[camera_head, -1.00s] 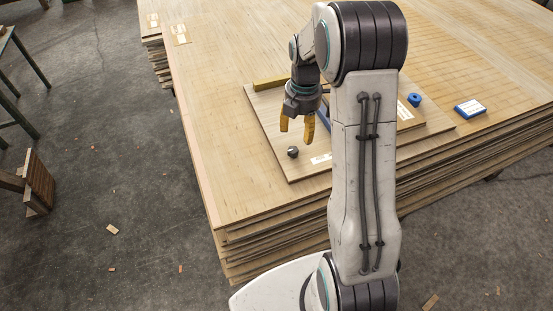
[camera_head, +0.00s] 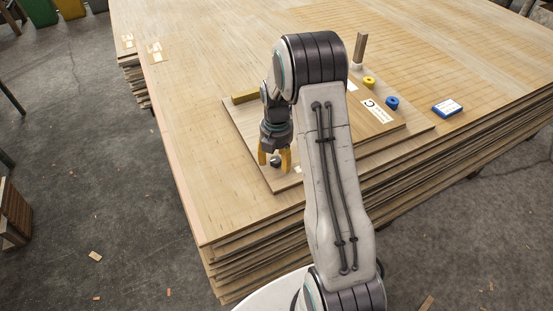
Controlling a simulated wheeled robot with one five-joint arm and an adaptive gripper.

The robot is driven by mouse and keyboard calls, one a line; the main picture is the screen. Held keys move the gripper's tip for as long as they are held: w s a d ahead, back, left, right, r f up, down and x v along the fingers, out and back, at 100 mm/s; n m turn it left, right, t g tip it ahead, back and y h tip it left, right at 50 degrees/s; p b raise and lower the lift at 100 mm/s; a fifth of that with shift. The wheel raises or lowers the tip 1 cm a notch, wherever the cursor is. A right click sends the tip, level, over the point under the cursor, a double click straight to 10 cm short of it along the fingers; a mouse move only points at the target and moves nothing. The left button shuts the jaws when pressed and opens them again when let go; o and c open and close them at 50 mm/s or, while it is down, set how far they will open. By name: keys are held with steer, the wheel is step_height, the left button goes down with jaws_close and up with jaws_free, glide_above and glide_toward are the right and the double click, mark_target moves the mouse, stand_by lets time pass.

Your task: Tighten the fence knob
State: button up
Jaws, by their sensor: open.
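The fence knob (camera_head: 275,162) is a small dark round knob near the front left corner of a wooden board (camera_head: 240,121) lying on the veneer stack. My gripper (camera_head: 275,158) points down at it, its two yellow fingers open. One finger stands to the left of the knob and one to the right. I cannot tell whether either finger touches it. My arm hides part of the board.
A yellow bar (camera_head: 245,97) lies at the board's back edge. The stack's left side (camera_head: 180,130) is clear.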

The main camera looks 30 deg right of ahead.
stand_by(0.3)
jaws_close()
stand_by(0.4)
